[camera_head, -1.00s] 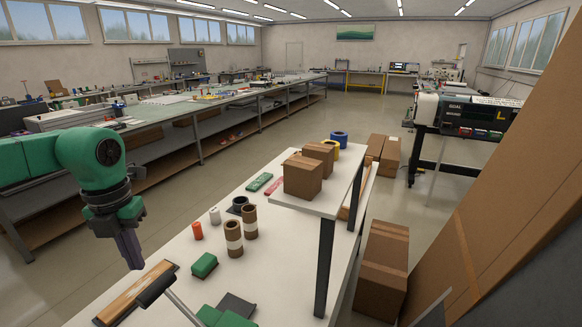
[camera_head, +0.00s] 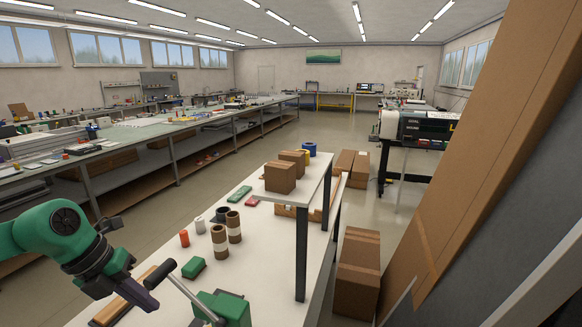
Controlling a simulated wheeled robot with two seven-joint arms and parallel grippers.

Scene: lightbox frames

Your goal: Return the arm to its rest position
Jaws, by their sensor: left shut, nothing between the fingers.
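My left arm is green and comes in at the lower left. Its left gripper (camera_head: 144,300) is shut and empty, pointing down to the right, above the near left corner of the white table (camera_head: 262,262). It is close over a wooden-topped strip (camera_head: 130,300) and to the left of a dark-handled lever (camera_head: 162,274), seemingly apart from both. A green block (camera_head: 193,268) lies just right of the lever. My right gripper is not in view.
Brown rolls (camera_head: 219,241), an orange cylinder (camera_head: 184,238) and a white one stand on the table. A raised shelf (camera_head: 313,190) holds cardboard boxes (camera_head: 280,177). Tall cardboard (camera_head: 470,150) stands at the right, a floor box (camera_head: 358,262) beside the table.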

